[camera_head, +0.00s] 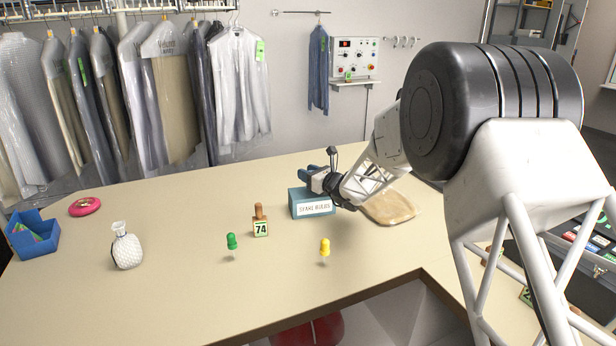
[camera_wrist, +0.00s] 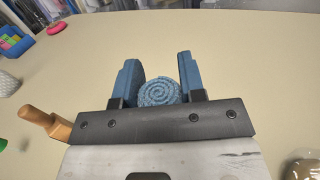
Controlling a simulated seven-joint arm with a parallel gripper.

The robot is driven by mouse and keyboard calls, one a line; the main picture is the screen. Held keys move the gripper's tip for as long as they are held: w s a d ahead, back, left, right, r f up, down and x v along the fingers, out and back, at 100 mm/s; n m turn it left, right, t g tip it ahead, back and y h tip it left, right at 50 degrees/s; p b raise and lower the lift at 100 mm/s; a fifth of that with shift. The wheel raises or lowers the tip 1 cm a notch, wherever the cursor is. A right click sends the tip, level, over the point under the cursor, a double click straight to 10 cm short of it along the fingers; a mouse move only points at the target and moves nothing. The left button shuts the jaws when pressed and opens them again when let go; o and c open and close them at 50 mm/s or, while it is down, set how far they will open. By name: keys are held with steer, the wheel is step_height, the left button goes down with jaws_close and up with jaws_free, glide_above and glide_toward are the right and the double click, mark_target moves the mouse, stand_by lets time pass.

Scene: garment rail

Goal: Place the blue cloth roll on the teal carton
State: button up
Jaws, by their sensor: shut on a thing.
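The blue cloth roll (camera_wrist: 159,92) shows its spiral end in the wrist view, between the two blue fingers of my gripper (camera_wrist: 157,62). The fingers are shut on it. I cannot make out the roll in the head view. I cannot tell whether it touches the carton. The carton is not visible in the wrist view.
A white bottle (camera_head: 127,250), pink ring (camera_head: 85,206) and blue bin (camera_head: 40,243) are left. A tan pad (camera_head: 389,209) lies right of the carton.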

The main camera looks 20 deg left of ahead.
steer(key=shift+f, duration=0.45)
steer(key=shift+f, duration=0.1)
steer(key=o, duration=0.9)
steer(key=v, duration=1.2)
stand_by(0.5)
